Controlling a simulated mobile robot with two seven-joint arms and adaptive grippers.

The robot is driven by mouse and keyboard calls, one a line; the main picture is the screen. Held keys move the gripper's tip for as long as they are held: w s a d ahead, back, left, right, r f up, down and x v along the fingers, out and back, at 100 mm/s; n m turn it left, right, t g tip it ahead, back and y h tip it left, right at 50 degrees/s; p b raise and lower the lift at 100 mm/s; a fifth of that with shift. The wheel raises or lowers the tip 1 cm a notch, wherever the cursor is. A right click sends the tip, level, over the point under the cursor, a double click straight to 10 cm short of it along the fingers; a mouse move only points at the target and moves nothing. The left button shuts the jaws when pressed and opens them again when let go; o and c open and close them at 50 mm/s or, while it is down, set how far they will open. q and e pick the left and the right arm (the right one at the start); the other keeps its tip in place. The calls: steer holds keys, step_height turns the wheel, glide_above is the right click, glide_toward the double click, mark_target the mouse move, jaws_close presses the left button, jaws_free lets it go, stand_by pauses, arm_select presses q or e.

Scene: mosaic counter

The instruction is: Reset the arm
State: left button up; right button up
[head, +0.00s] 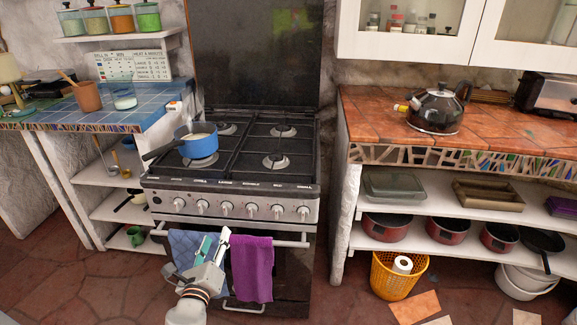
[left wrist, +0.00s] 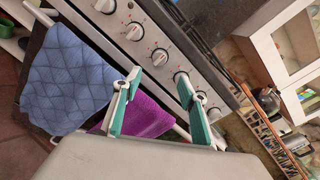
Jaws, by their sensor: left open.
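My left gripper (head: 211,248) is in front of the stove (head: 232,190), at the height of the oven rail. It is open, and nothing shows between its green-padded fingers. In the left wrist view the fingers (left wrist: 158,108) stand apart, with the purple towel (left wrist: 145,117) and the stove knobs (left wrist: 134,32) beyond them. In the head view the purple towel (head: 251,268) hangs just right of the gripper, and a blue towel (head: 184,246) hangs behind it, partly covered. I cannot tell whether the gripper touches either towel. My right gripper is not in view.
A blue pan (head: 196,147) sits on the stove's left burner, its handle pointing left. A black kettle (head: 435,110) stands on the tiled right counter (head: 375,118). A yellow basket (head: 398,275) is on the floor at right. The floor around the gripper's left is clear.

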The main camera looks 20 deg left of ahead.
arm_select(q)
steer(key=s+d+f+n+g+h+p, duration=0.2)
steer(key=s+d+f+n, duration=0.4)
steer(key=s+d+n, duration=0.3)
steer(key=s+d+f+n+g+h+p, duration=0.3)
steer(key=s+d+f+n+g+h, duration=0.1)
steer(key=s+d+n, duration=0.6)
steer(key=s+f+n+h, duration=0.1)
steer(key=s+f+n, duration=0.1)
steer(key=s+n, duration=0.1)
steer(key=shift+s+f+h, duration=0.15)
steer(key=shift+s+h, duration=0.15)
steer(key=shift+s, duration=0.5)
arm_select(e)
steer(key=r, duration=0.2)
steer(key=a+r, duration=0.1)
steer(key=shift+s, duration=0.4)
